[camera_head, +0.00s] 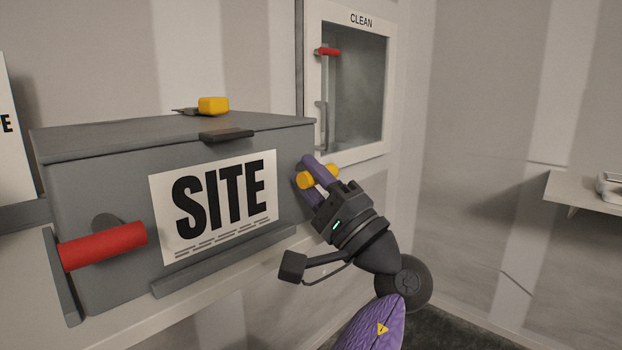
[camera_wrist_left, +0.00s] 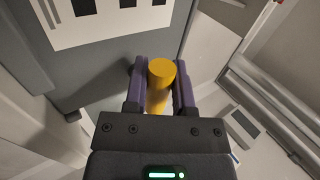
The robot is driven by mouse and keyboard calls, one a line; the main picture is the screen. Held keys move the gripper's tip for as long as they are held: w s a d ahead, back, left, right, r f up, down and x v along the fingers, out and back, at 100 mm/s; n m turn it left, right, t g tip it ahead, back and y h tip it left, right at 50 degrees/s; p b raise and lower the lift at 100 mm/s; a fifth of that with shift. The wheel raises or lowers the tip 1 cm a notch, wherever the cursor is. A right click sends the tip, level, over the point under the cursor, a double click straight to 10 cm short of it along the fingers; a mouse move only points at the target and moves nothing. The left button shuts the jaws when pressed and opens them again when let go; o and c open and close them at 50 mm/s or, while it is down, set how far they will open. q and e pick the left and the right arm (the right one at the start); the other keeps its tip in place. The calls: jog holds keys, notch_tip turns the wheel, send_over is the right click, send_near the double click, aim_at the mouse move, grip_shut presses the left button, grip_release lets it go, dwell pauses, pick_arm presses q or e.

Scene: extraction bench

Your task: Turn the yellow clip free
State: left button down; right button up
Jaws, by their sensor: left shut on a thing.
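The grey SITE box (camera_head: 110,165) stands on a light ledge. A yellow clip (camera_head: 304,180) with a rounded end is at the box's right side. My left gripper (camera_head: 312,177) is shut on this clip, with its purple fingers on either side of it. How the clip joins the box is hidden. My right gripper is not in view.
A red handle (camera_head: 104,246) sticks out at the box's left front. A yellow block (camera_head: 213,105) and a dark latch (camera_head: 226,136) are on the lid. Behind is a CLEAN cabinet (camera_head: 346,150) with a red-topped handle. A shelf (camera_head: 580,191) is at far right.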

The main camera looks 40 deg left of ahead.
pick_arm(q)
jog(key=c, duration=0.6)
grip_release()
jog(key=shift+o, duration=0.7)
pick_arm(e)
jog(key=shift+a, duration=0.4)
pick_arm(q)
jog(key=v, duration=1)
jog(key=shift+p, duration=0.45)
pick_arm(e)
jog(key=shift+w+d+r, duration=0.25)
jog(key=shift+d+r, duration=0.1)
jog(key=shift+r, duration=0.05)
